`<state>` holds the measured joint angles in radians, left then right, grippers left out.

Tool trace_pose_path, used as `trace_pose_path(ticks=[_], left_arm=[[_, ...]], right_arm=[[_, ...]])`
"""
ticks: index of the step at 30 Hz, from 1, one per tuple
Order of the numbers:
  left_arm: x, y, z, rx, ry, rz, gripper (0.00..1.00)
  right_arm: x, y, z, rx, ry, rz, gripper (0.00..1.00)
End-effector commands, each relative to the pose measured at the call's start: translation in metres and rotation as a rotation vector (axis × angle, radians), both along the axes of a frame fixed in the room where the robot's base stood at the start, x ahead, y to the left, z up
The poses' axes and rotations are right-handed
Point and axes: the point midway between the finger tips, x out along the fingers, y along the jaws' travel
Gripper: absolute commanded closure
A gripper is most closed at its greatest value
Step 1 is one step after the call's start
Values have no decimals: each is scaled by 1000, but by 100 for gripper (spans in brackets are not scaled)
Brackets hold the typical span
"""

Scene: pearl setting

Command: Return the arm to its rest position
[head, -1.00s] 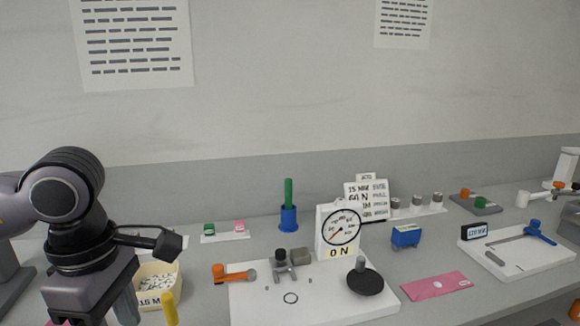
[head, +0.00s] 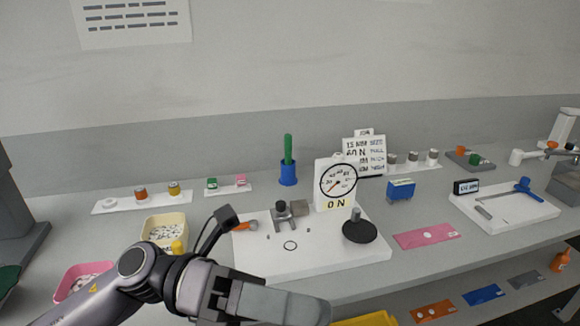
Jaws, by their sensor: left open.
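My left arm (head: 145,272) comes in from the lower left and crosses low in the head view. Its gripper (head: 285,304) points to the right at the bottom of the picture, in front of the white fixture board (head: 335,263). The gripper is open, and I see nothing held in it. Its fingertips show only in part. My right gripper is out of the picture.
The board carries a dial gauge (head: 337,184) reading "0 N", a clamp and a black disc (head: 359,231). A cream bin (head: 165,225) and a pink bin (head: 78,280) stand close to the arm. A lower shelf (head: 480,283) holds coloured cards.

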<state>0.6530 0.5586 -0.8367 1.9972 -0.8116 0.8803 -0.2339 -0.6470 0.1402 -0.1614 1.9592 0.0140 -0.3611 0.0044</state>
Motion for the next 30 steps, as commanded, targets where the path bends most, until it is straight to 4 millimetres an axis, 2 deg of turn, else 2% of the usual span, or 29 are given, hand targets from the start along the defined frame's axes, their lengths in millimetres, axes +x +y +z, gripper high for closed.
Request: trace_pose_path(ticks=[4, 8, 11, 14, 17, 20, 23, 27, 30], left_arm=[[31, 4, 11, -189, 331, 160, 53], [64, 20, 2, -329, 625, 310, 53], [89, 39, -18, -423, 857, 432, 53], [109, 63, -52, -508, 1095, 560, 53], [120, 90, -96, -583, 1336, 694, 53], [118, 118, -150, -648, 1580, 833, 53], [101, 145, -206, -702, 1813, 972, 53], [62, 176, -275, -759, 2097, 1148, 53], [30, 193, -312, -787, 2257, 1251, 53]], right_arm=[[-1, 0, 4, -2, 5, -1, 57], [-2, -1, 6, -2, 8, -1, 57], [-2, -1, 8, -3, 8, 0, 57], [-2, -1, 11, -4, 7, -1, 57], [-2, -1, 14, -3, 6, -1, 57], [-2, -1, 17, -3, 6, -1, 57], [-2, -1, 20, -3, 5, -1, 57], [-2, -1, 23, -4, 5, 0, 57], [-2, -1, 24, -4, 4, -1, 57]])
